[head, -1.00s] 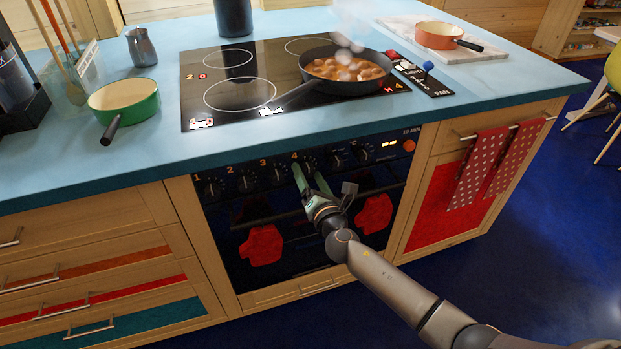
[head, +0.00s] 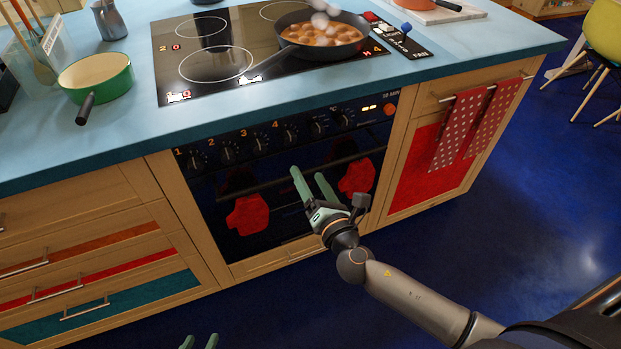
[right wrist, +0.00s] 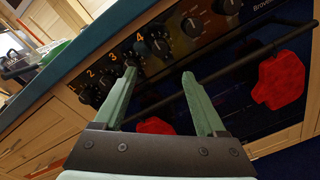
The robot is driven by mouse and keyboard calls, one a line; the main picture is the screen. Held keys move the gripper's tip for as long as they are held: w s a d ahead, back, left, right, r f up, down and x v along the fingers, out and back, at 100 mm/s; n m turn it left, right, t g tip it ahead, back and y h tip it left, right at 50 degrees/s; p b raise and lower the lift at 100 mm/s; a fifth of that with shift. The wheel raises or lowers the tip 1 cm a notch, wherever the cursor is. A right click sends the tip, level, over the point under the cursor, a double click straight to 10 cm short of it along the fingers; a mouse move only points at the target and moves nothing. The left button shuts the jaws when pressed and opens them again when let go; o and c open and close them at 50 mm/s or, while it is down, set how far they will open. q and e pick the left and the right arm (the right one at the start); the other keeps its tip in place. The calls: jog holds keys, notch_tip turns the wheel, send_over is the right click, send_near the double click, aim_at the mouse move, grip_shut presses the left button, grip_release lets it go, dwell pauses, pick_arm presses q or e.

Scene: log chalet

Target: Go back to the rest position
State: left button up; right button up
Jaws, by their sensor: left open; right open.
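My right gripper (head: 314,187) is open and empty in front of the oven door (head: 285,200), below the row of knobs. Its two green fingers also show in the right wrist view (right wrist: 162,82), spread apart with the oven front and its handle bar beyond them. My left gripper (head: 200,343) shows only as two green fingertips at the bottom edge of the head view, apart and with nothing between them. The rest of the left arm is out of view.
The blue counter (head: 120,130) juts above the oven. A dark pan (head: 318,48) of steaming food stands on the hob, its handle toward the front. A green pot (head: 97,82) stands left. Dotted red towels (head: 470,125) hang at right.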

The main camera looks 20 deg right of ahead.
dwell(0.4)
jog(key=s+a+f+m+g+y, duration=0.15)
jog(key=s+f+m+g, duration=0.25)
jog(key=s+f+m, duration=0.7)
jog(key=s+a+f+m+g+y, duration=0.1)
jog(key=s+a+f+m+g, duration=0.3)
jog(key=s+m, duration=0.8)
pick_arm(q)
jog(key=s+a+r+p, duration=0.2)
jog(key=a+r+p, duration=0.1)
jog(key=r+p, duration=0.6)
jog(key=p, duration=0.3)
jog(key=shift+a+r+n+y+p, duration=0.25)
jog(key=shift+a+n+y+p, duration=0.05)
jog(key=shift+n+y+p, duration=0.1)
pick_arm(e)
jog(key=w+d+r+m, duration=0.1)
jog(key=d+r+m, duration=0.2)
jog(key=r, duration=0.6)
jog(key=shift+d+r+m, duration=0.15)
jog(key=shift+d+m, duration=0.15)
jog(key=shift+d, duration=0.4)
jog(key=shift+h, duration=0.25)
pick_arm(q)
jog(key=shift+w+d, duration=0.1)
jog(key=shift+d, duration=0.05)
